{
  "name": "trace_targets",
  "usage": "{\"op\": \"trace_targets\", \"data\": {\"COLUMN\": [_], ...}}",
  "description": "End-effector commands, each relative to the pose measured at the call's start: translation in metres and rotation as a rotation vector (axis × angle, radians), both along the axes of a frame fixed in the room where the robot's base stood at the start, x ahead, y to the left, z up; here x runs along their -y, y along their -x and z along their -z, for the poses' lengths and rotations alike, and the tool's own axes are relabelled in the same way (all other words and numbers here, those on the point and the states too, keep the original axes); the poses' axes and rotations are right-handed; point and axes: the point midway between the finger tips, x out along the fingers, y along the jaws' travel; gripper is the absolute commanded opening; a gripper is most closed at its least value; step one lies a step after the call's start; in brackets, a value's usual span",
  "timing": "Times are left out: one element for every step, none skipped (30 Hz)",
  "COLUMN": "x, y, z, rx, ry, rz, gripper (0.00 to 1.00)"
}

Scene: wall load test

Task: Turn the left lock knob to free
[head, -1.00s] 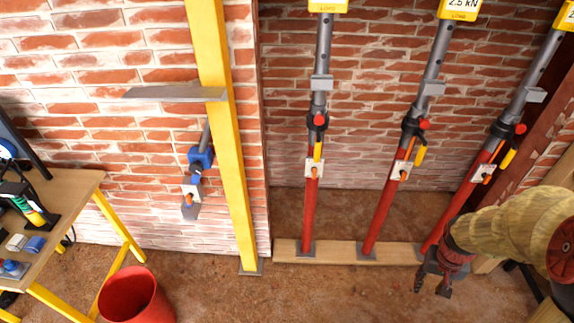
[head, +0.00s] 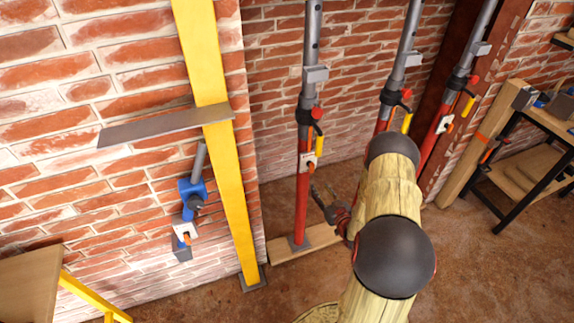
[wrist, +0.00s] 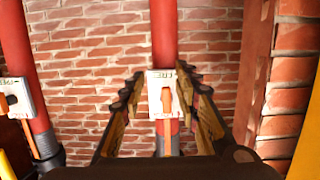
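The left prop is a red tube with a grey upper tube. Its white lock plate (head: 303,163) carries the orange lock knob (head: 310,158). In the wrist view, which appears upside down, a lock plate (wrist: 154,82) with its orange knob (wrist: 168,112) sits centrally between my fingers, and the knob's handle points down the picture. My gripper (head: 322,189) is open, low and just right of the left prop in the head view. Its open fingers (wrist: 163,95) flank the plate in the wrist view. No contact with the knob is visible.
The middle prop (head: 412,60) is partly hidden by my arm; its plate (wrist: 22,98) shows at left in the wrist view. The right prop (head: 435,135) stands beyond. A yellow post (head: 215,80) with a grey shelf (head: 160,128) stands left. Floor between post and bench (head: 520,170) is partly open.

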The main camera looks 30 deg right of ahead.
Motion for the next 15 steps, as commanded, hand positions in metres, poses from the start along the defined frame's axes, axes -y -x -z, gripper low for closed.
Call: {"op": "trace_targets", "data": {"x": [0.001, 0.000, -0.001, -0.002, -0.003, -0.003, -0.003, -0.003, -0.003, -0.002, -0.002, -0.001, 0.000, 0.001, 0.002], "y": [-0.005, -0.007, -0.009, -0.009, -0.010, -0.010, -0.011, -0.011, -0.013, -0.015, -0.017, -0.022, -0.025, -0.030, -0.036], "z": [-0.017, -0.025, -0.035, -0.042, -0.047, -0.053, -0.057, -0.059, -0.061, -0.062, -0.062, -0.062, -0.061, -0.061, -0.061], "rx": [0.058, 0.090, 0.126, 0.150, 0.170, 0.191, 0.203, 0.213, 0.220, 0.224, 0.225, 0.225, 0.225, 0.224, 0.224], "ry": [0.019, 0.027, 0.036, 0.041, 0.046, 0.051, 0.054, 0.057, 0.059, 0.059, 0.060, 0.061, 0.061, 0.060, 0.059], "rz": [-0.009, -0.015, -0.021, -0.024, -0.027, -0.028, -0.028, -0.028, -0.029, -0.030, -0.030, -0.030, -0.029, -0.029, -0.031], "gripper": [0.32, 0.32, 0.32, 0.32, 0.32, 0.32, 0.32, 0.32, 0.32, 0.32, 0.32, 0.32, 0.32, 0.32, 0.32]}}
